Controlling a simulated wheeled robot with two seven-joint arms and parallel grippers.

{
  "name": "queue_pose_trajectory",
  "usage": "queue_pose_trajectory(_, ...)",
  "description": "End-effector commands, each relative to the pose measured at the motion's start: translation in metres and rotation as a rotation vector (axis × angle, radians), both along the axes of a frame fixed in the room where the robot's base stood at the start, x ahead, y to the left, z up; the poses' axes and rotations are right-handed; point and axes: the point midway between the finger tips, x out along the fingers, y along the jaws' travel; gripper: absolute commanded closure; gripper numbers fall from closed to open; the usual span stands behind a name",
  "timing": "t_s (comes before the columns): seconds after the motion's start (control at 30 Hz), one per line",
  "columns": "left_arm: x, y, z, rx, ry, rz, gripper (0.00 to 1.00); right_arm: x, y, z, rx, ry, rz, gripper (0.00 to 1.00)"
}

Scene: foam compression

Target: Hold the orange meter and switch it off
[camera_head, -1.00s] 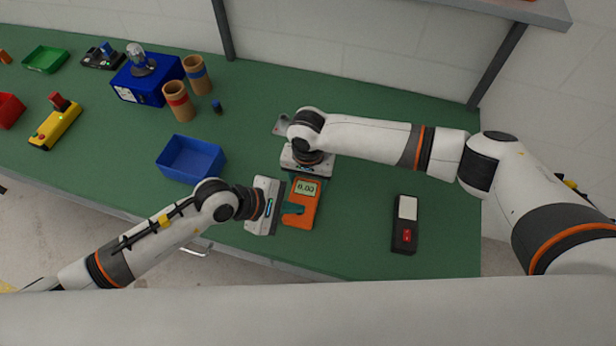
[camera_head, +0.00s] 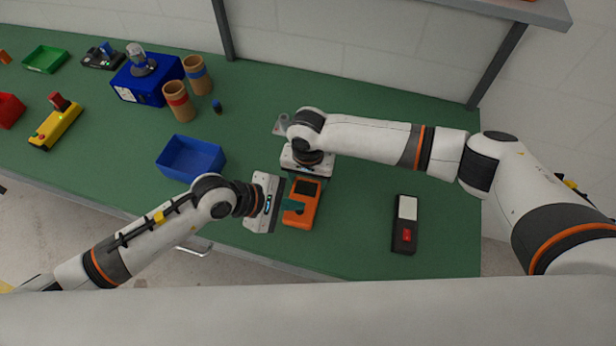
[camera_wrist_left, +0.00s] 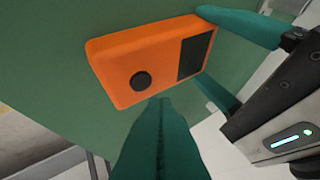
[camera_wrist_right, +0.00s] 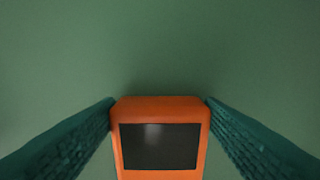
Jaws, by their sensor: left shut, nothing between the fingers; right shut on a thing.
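The orange meter (camera_head: 302,212) lies on the green bench, and its screen is dark. In the left wrist view the meter (camera_wrist_left: 112,62) shows a round black knob (camera_wrist_left: 141,82) and a blank screen (camera_wrist_left: 194,55). My right gripper (camera_wrist_right: 160,112) is shut on the meter's screen end, one teal finger on each side. My left gripper (camera_head: 292,205) is shut and empty. Its teal fingertips (camera_wrist_left: 162,102) are together just off the meter's edge near the knob, apart from the knob.
A black device with a red switch (camera_head: 405,225) lies to the right. A blue bin (camera_head: 190,158) stands to the left. Cardboard tubes (camera_head: 178,100), a blue box (camera_head: 147,82) and a yellow button box (camera_head: 56,124) are farther left.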

Motion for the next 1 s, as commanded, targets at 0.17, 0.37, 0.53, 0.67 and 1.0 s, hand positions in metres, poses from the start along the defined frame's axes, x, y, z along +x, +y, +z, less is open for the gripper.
queue_pose_trajectory(0.17, 0.001, 0.000, 0.019, -0.001, -0.003, 0.000, 1.00, 0.000, 0.000, 0.000, 0.000, 0.000, 0.000, 0.67)
queue_pose_trajectory(0.37, 0.001, 0.000, 0.039, 0.000, -0.002, -0.001, 1.00, 0.000, 0.000, 0.000, 0.000, 0.000, 0.000, 0.67)
queue_pose_trajectory(0.53, 0.000, 0.000, 0.052, 0.001, -0.001, 0.000, 1.00, 0.000, 0.000, 0.000, 0.000, 0.000, 0.000, 0.67)
queue_pose_trajectory(0.67, 0.000, 0.000, 0.055, 0.001, 0.000, 0.001, 1.00, 0.000, 0.000, 0.000, 0.000, 0.000, 0.000, 0.67)
queue_pose_trajectory(1.0, 0.000, 0.000, 0.054, 0.001, 0.000, 0.001, 1.00, 0.000, 0.000, 0.000, 0.000, 0.000, 0.000, 0.29)
